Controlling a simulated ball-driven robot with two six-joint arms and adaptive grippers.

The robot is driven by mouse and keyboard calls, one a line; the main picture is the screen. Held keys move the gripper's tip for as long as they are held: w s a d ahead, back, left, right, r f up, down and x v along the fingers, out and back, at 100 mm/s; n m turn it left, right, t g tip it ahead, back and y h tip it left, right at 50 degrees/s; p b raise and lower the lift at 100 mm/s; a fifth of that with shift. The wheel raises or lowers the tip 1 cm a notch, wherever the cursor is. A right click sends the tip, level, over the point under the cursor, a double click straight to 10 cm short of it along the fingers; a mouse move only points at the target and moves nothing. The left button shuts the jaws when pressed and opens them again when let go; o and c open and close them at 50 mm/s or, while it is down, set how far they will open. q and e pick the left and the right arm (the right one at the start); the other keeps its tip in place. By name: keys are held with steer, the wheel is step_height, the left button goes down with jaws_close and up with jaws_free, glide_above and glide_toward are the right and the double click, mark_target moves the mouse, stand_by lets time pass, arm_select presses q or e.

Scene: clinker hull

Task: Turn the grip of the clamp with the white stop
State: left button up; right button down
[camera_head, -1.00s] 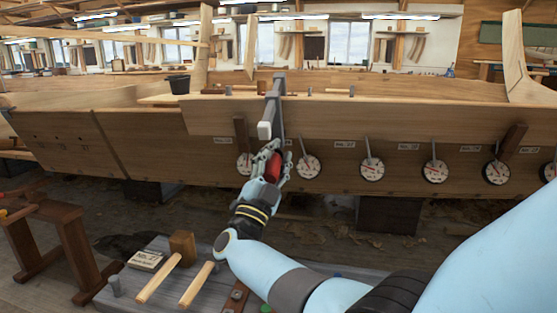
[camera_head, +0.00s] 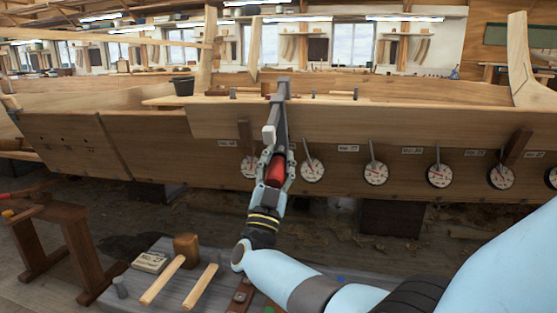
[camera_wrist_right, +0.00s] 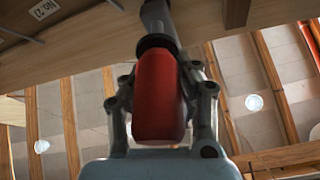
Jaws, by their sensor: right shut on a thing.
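The clamp (camera_head: 281,117) is a grey bar fixed over the hull's upper edge, with a white stop (camera_head: 268,134) beside it. Its red grip (camera_head: 275,168) sits below, in front of the planking. My right gripper (camera_head: 276,160) has come up from below and is shut on the red grip. In the right wrist view, the red grip (camera_wrist_right: 160,95) stands between the two fingers, with the grey screw end above it. My left gripper is in neither view.
Round dials (camera_head: 376,173) hang in a row along the wooden hull (camera_head: 340,125). A dark bucket (camera_head: 183,86) stands on the hull at left.

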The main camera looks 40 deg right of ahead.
mark_target(273, 186)
steer(key=shift+f, duration=0.25)
steer(key=c, duration=1)
jaws_free()
steer(key=shift+d, duration=0.15)
steer(key=shift+o, duration=0.7)
steer(key=shift+r, duration=0.15)
steer(key=v, duration=1.2)
